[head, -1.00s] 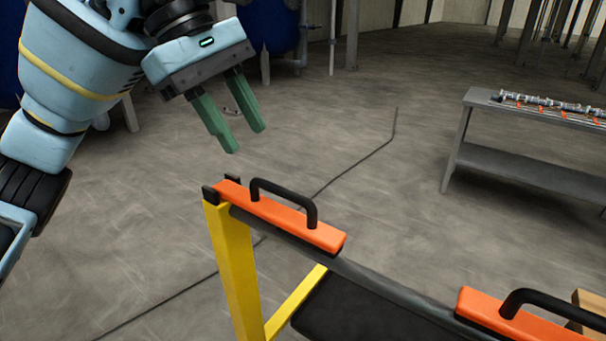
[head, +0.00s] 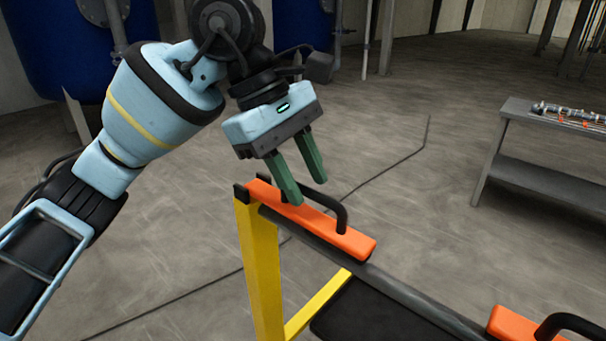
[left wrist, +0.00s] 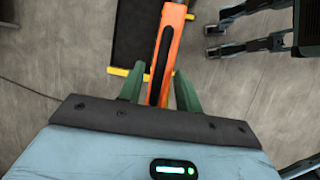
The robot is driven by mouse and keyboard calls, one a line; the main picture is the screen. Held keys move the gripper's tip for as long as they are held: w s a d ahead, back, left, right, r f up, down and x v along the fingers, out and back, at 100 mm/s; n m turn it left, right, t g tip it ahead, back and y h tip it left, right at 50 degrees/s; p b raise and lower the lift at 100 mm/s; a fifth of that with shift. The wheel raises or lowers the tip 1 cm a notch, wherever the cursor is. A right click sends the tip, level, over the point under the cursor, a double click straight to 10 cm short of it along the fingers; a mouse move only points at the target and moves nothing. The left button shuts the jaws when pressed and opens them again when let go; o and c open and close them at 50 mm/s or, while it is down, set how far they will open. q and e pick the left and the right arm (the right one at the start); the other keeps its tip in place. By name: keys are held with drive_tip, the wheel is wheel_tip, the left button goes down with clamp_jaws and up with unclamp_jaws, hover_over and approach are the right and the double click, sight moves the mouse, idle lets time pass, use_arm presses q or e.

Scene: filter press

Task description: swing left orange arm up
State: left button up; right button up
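The left orange arm (head: 352,243) lies flat along the near top of the yellow frame (head: 262,275), with a black handle (head: 342,212) on top. My left gripper (head: 304,191) is open at the arm's left end, its green fingers pointing down. In the head view the fingers overlap the bar and the handle's left part. In the left wrist view the orange arm (left wrist: 171,45) runs between the two open fingers (left wrist: 158,92). I cannot tell whether they touch it. My right gripper is not in view.
A second orange arm (head: 512,324) with a black handle is at the lower right. A dark panel (head: 375,315) lies inside the frame. A grey table (head: 545,165) with metal parts stands at right. Blue tanks (head: 85,50) stand behind. Open floor lies between.

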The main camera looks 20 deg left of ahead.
use_arm(q)
drive_tip(key=shift+d+f, duration=0.1)
drive_tip(key=shift+c, duration=0.2)
clamp_jaws()
idle(0.4)
